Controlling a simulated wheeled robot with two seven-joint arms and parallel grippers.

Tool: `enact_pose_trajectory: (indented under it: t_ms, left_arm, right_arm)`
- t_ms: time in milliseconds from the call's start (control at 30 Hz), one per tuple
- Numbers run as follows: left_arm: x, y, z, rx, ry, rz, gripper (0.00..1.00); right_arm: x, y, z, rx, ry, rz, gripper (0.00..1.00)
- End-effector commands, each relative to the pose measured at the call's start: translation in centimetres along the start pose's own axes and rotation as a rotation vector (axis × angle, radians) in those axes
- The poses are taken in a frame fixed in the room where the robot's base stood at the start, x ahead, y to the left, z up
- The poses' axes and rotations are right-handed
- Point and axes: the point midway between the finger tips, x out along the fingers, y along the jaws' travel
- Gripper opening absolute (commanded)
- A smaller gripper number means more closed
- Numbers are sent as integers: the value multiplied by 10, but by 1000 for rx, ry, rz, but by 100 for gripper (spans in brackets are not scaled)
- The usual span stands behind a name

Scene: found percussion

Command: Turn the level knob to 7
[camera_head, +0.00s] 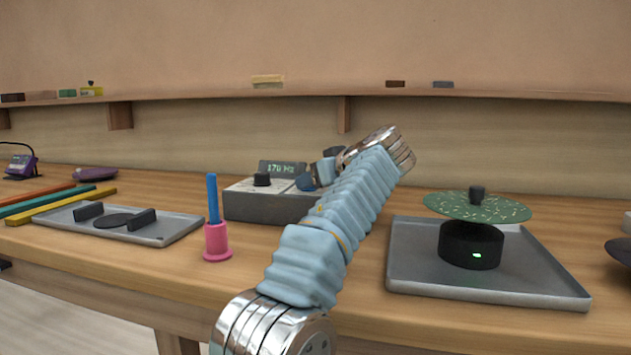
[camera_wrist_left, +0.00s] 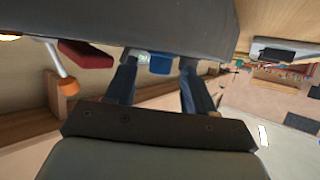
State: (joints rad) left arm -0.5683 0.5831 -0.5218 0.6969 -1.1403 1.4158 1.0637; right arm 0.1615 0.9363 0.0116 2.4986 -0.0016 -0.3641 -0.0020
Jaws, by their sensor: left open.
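A grey control box (camera_head: 255,206) stands on the table with a lit display (camera_head: 282,168) reading 170 Hz. It has a black knob (camera_head: 262,179) on its left and a blue knob (camera_head: 305,183) on its right. I cannot read either knob's label or setting. My left gripper (camera_head: 318,173) is at the blue knob, partly hidden by my own arm. In the left wrist view the two blue fingers (camera_wrist_left: 159,72) are open, with the blue knob (camera_wrist_left: 160,63) between their tips. I see a gap on both sides of it. My right gripper is not in view.
A pink holder (camera_head: 216,243) with a blue stick stands left of the box. A grey tray (camera_head: 180,229) with black blocks lies further left. At right, another tray (camera_head: 400,270) carries a black drum device (camera_head: 470,245) under a green disc (camera_head: 478,206). A shelf (camera_head: 240,98) runs behind.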

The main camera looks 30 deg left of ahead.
Motion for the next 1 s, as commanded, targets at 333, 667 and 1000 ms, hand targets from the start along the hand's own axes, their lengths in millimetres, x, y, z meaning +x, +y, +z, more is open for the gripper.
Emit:
enact_pose_trajectory:
  t_ms: [333, 667, 1000]
  left_arm:
    - [6, 0, 0, 0, 0, 0, 54]
    - [6, 0, 0, 0, -1, -1, 5]
    - [6, -1, 3, 10, -3, 20, 0]
  right_arm:
    - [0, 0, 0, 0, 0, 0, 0]
    - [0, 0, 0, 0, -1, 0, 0]
    - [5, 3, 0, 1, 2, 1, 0]
